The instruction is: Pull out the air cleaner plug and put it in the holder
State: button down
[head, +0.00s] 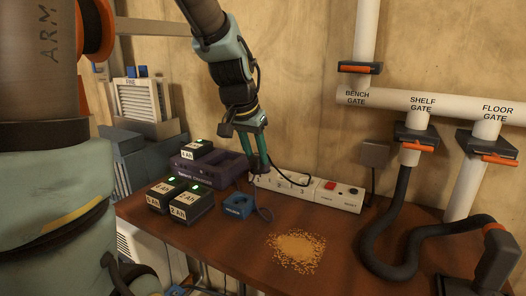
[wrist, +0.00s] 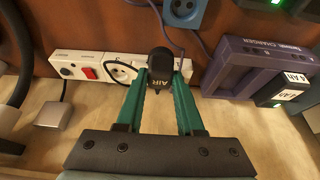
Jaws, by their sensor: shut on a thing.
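My gripper (head: 257,163) points down at the left end of the white power strip (head: 322,195). In the wrist view its green fingers (wrist: 161,84) are shut on a black plug marked AIR (wrist: 160,62). The plug is at the end of the strip (wrist: 93,68) near the purple charger; I cannot tell whether it is seated in a socket or just clear of it. A thin dark cord runs from the plug. The blue holder (head: 237,206), with a round recess, stands on the bench in front of the strip; it also shows in the wrist view (wrist: 185,11).
A pile of sawdust (head: 296,252) lies on the brown bench. Another cord is on the strip. A dark hose (head: 375,255) and pipes occupy the right.

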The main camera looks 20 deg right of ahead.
jog(key=shift+s+a+f+b, duration=0.15)
jog(key=shift+a, duration=0.65)
jog(key=shift+s+a+f+b, duration=0.1)
jog(key=shift+a, duration=0.75)
jog(key=shift+s+a+f+b, duration=0.15)
jog(key=shift+a, duration=0.65)
jog(key=shift+f+b, duration=1.25)
jog(key=shift+f, duration=0.25)
jog(key=shift+f+b, duration=1.95)
jog(key=shift+f, duration=0.3)
dwell(1.8)
